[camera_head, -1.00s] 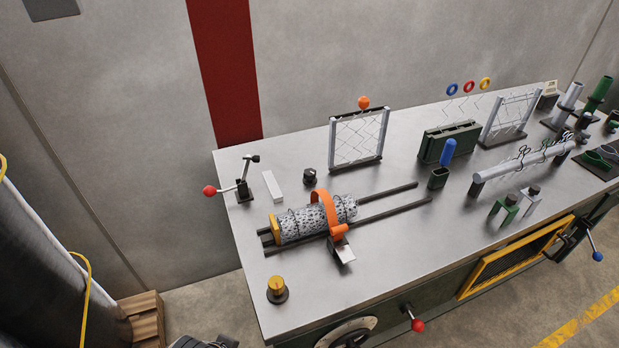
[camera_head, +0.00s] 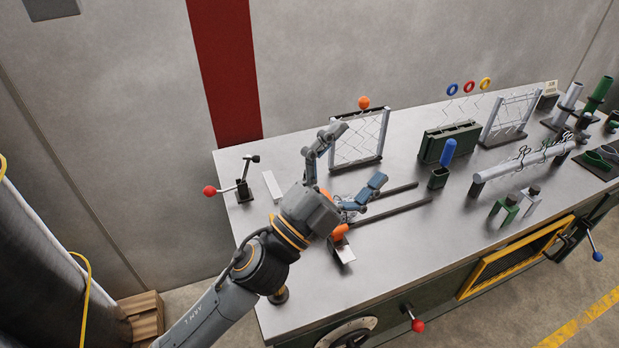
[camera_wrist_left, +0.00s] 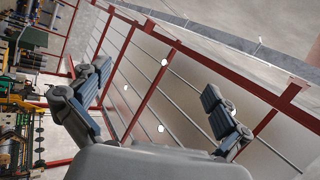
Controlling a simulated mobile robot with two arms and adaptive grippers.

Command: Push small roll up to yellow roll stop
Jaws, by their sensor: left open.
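My left gripper (camera_head: 358,156) is open over the rails, fingers spread and pointing up and to the right. It also shows open and empty in the left wrist view (camera_wrist_left: 155,84). The yellow roll stop is hidden behind my arm. I cannot tell whether my gripper touches the roll. My right gripper is not in view.
Two dark rails (camera_head: 398,213) run right from under my gripper, bare at that end. A mesh frame (camera_head: 358,142) stands behind. A blue-handled tool (camera_head: 447,152) stands in a holder to the right. A red-knobbed lever (camera_head: 240,184) is at the left edge.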

